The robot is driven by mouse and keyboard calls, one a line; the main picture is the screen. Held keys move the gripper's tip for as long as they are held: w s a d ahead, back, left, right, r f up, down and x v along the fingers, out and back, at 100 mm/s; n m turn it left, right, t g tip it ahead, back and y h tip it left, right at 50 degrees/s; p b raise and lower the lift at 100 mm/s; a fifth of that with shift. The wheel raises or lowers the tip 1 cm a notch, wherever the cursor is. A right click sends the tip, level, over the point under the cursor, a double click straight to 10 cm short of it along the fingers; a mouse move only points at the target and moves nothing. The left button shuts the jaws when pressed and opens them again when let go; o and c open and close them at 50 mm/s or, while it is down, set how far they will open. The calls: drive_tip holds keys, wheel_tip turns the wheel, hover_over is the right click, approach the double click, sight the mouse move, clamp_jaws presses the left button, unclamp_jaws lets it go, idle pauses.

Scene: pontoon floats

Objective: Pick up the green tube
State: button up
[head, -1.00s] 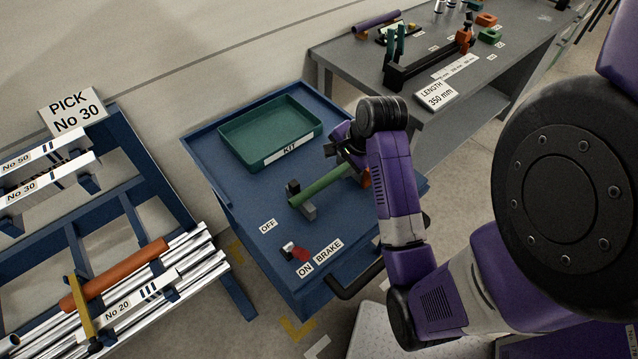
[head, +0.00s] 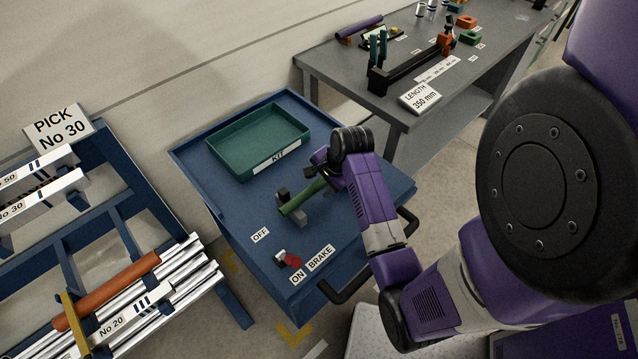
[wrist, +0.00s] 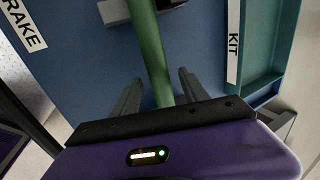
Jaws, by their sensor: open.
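The green tube (head: 298,203) lies on the blue cart top, with grey blocks (head: 303,219) beside its near-left end. In the wrist view the green tube (wrist: 149,45) runs from the top edge down between the two fingers. My gripper (wrist: 159,85) is open, one finger on each side of the tube, with a visible gap on both sides. In the head view my gripper (head: 313,172) is at the tube's right part, and my wrist hides the tube's far-right end.
A green KIT tray (head: 258,140) sits behind the tube on the blue cart (head: 225,205). A red brake lever (head: 291,260) is near the front edge. A rack with an orange tube (head: 105,290) stands at left, a grey bench (head: 335,70) behind.

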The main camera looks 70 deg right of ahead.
drive_tip(key=shift+c, duration=0.4)
clamp_jaws()
drive_tip(key=shift+r, duration=0.2)
